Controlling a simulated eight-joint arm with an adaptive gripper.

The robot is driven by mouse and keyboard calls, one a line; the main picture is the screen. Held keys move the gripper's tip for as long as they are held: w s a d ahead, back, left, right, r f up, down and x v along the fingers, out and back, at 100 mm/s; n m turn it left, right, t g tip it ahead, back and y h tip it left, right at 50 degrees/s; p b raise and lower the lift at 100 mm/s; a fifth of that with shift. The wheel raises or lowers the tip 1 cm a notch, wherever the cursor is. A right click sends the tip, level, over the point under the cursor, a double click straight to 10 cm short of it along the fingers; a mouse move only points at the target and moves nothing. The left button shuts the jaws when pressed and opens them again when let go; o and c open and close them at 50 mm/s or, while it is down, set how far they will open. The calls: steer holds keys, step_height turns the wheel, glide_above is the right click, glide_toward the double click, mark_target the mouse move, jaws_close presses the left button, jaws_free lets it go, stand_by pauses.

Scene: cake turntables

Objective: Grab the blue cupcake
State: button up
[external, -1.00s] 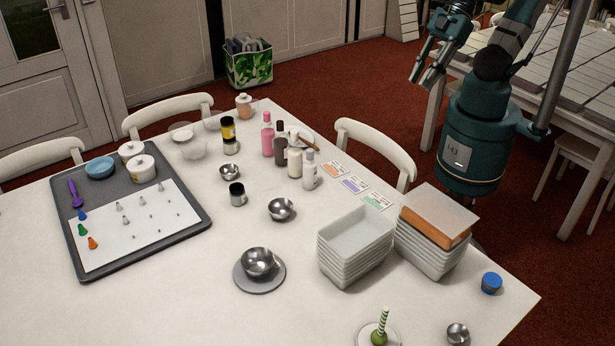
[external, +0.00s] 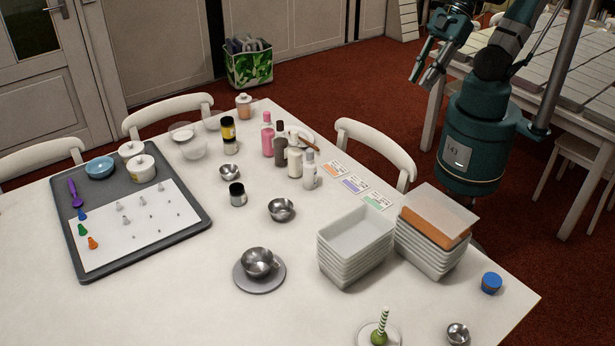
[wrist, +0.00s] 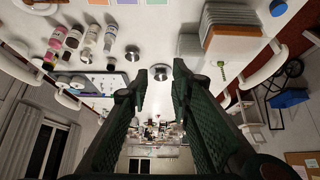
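The blue cupcake (external: 491,283) stands near the right corner of the white table in the external view. My gripper (external: 428,80) is raised beyond the table's right side in the external view, far from the cupcake. In the wrist view its two dark fingers (wrist: 157,101) are spread apart with nothing between them.
Stacked white containers (external: 355,270) stand left of the cupcake, beside another stack with an orange-sided item (external: 435,228) on top. A small metal bowl (external: 458,334) and a green striped tool (external: 381,330) are nearby. Bottles (external: 280,153) stand at the back. The table around the cupcake is clear.

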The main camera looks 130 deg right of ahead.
stand_by(0.4)
steer(key=o, duration=1)
steer(key=shift+c, duration=0.2)
steer(key=shift+r, duration=0.15)
step_height(320, 180, up, 5)
steer(key=w+a+r+n+g+y+b, duration=0.1)
steer(key=w+a+n, duration=0.25)
steer(key=a, duration=0.25)
steer(key=w+a+r+n+g+b, duration=0.2)
steer(key=w+a+n, duration=0.15)
steer(key=a, duration=0.25)
steer(key=n+g+h+b, duration=0.1)
steer(key=n+g+b, duration=0.35)
steer(key=n, duration=1.05)
glide_above(494, 281)
step_height(494, 281, down, 3)
step_height(494, 281, down, 38)
steer(key=shift+s+r+b, duration=0.1)
steer(key=shift+b, duration=0.25)
